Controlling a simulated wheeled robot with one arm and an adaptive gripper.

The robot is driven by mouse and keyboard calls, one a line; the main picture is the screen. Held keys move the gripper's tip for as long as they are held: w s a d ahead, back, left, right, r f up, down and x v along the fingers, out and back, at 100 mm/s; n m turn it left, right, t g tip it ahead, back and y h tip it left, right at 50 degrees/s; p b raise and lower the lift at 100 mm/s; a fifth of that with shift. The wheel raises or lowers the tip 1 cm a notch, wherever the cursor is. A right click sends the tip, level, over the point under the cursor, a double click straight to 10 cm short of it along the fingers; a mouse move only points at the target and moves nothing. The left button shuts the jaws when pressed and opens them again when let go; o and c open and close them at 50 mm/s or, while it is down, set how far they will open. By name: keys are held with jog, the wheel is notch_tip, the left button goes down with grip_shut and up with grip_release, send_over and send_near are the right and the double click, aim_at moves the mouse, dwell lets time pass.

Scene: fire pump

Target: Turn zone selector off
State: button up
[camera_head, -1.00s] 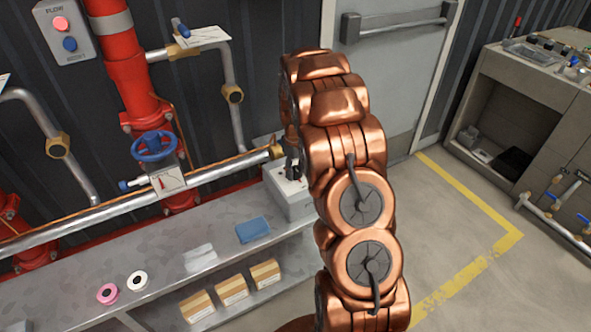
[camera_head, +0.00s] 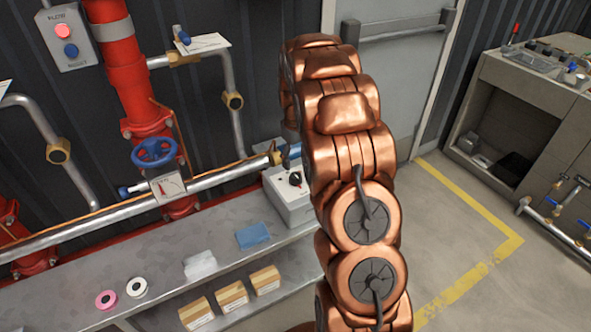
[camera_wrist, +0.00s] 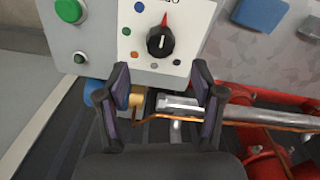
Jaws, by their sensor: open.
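The zone selector is a round black knob with a white line and a red pointer; it shows in the wrist view (camera_wrist: 160,41) and the head view (camera_head: 295,179). It sits on a pale panel (camera_wrist: 183,18) ringed with small coloured dots. In the wrist view the red pointer aims toward the picture's top, slightly right. My gripper (camera_wrist: 161,80) is open and empty, its two dark fingers apart below the knob in that picture, not touching it. In the head view my copper arm largely hides the gripper.
The selector's grey box (camera_head: 292,206) stands at the right end of a metal bench (camera_head: 130,262). A silver pipe (camera_head: 225,175) with a brass end runs just behind it. A green button (camera_wrist: 70,10) is left of the panel. A blue cloth (camera_head: 252,235) lies on the bench.

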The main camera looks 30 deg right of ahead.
aim_at(295, 176)
jog(key=shift+r, duration=2.15)
jog(key=shift+a+r, duration=0.1)
jog(key=s+a+r+m+p, duration=0.1)
jog(key=s+a+r+p, duration=0.1)
jog(key=s+a+r, duration=0.45)
jog(key=s+a+r+p, duration=0.1)
jog(key=s+a+r, duration=0.3)
jog(key=s+a, duration=0.5)
jog(key=s+a+g+p, duration=0.1)
jog(key=s+a, duration=0.3)
jog(key=s, duration=0.7)
jog(key=s+a+r+p, duration=0.1)
jog(key=s+a, duration=0.3)
jog(key=s, duration=0.7)
jog(key=shift+s+a+r+m+g+p, duration=0.2)
jog(key=shift+a+r+m+g+p, duration=0.05)
jog(key=shift+m+g+p, duration=0.2)
